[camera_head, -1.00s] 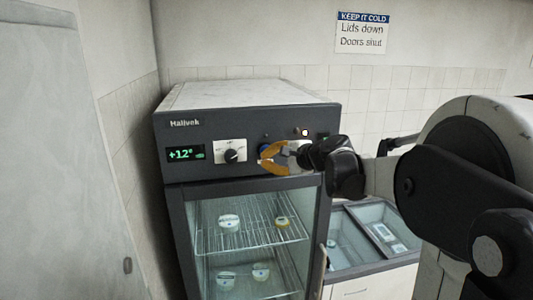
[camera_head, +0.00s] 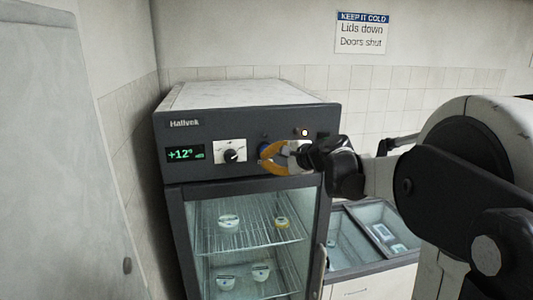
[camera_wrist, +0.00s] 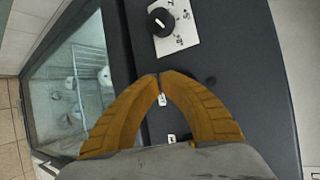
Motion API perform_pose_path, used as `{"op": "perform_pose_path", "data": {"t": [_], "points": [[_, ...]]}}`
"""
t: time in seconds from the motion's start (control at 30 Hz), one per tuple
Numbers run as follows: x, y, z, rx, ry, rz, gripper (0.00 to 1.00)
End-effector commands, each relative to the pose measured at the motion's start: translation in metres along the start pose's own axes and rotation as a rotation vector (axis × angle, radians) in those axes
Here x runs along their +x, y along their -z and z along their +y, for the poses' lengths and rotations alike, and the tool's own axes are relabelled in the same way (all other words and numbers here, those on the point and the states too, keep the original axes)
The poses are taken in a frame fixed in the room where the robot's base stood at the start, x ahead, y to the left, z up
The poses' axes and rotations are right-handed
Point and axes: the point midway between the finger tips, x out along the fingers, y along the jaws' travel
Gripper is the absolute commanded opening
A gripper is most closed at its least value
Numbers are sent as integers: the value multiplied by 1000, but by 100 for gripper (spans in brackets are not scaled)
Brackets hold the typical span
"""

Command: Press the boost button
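A small white label (camera_wrist: 162,100) shows between the fingers. No boost marking is legible.
The cabinet's glass door (camera_head: 250,240) is below, with several white jars inside on wire racks. A chest with glass lids (camera_head: 370,235) stands to the right.

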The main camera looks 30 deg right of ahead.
Motion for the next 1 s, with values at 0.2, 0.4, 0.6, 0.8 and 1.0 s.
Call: {"op": "perform_pose_path", "data": {"t": [0.2, 0.4, 0.6, 0.8, 1.0], "points": [[6, 3, -2, 0, 0, 0, 0], [6, 3, -3, 0, 0, 0, 0], [7, 3, -3, 0, 0, 0, 0], [8, 4, -4, 0, 0, 0, 0], [10, 5, -5, 0, 0, 0, 0]]}}
